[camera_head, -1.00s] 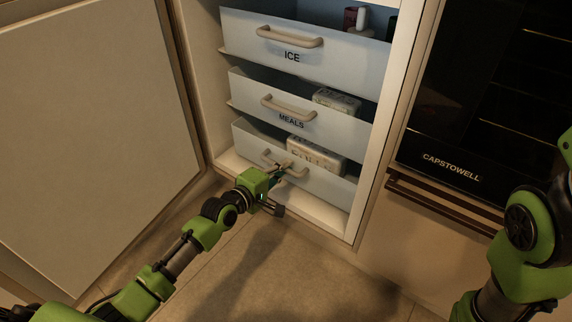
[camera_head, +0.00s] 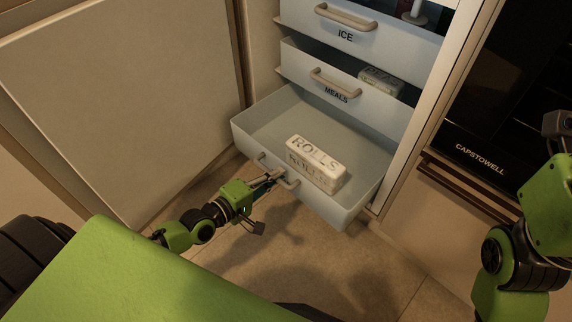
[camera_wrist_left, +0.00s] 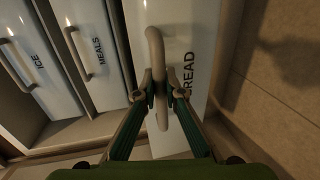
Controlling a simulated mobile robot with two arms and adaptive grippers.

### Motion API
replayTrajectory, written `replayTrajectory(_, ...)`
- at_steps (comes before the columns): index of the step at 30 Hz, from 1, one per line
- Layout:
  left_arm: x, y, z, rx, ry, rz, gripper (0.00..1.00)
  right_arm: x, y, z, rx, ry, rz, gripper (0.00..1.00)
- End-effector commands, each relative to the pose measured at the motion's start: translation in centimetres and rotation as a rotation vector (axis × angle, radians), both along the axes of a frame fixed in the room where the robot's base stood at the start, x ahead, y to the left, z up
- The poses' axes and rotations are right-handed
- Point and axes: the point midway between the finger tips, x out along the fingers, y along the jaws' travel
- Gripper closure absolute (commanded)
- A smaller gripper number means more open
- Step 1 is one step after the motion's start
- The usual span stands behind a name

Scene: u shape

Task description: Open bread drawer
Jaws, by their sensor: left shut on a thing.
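The bread drawer (camera_head: 345,211) is the lowest drawer and is pulled well out of the cabinet. A pack labelled ROLLS (camera_head: 317,163) lies inside it. My left gripper (camera_head: 273,177) is at the front of this drawer. In the left wrist view, its two fingers (camera_wrist_left: 160,92) are shut on the beige drawer handle (camera_wrist_left: 156,48), next to the word BREAD. Part of the handle and the label are hidden by my gripper in the head view. My right arm shows at the right edge of the head view, but its fingertips do not show clearly.
Above are the MEALS drawer (camera_head: 353,99) and the ICE drawer (camera_head: 361,31), both set further back. An open cabinet door (camera_head: 115,100) stands at left. A dark oven (camera_head: 500,110) marked CAPSTOWELL is at right. The floor (camera_head: 370,275) before the drawer is clear.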

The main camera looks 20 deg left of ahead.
Motion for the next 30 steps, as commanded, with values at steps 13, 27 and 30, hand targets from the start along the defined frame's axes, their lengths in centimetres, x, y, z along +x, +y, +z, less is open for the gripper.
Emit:
replayTrajectory(13, -0.9, 0.4, -0.1, 0.0, 0.0, 0.001, 1.0, 0.1, 0.0, -0.1, 0.001, 0.009, 0.0, 1.0)
replayTrajectory(27, -1.0, 0.4, 0.0, 0.0, 0.0, 0.0, 0.83, 0.2, 0.0, -0.1, -0.001, 0.008, -0.001, 1.0)
replayTrajectory(30, -1.5, 0.6, 0.0, 0.001, 0.003, 0.0, 0.83, 0.2, 0.0, -0.1, -0.001, 0.008, -0.001, 1.0)
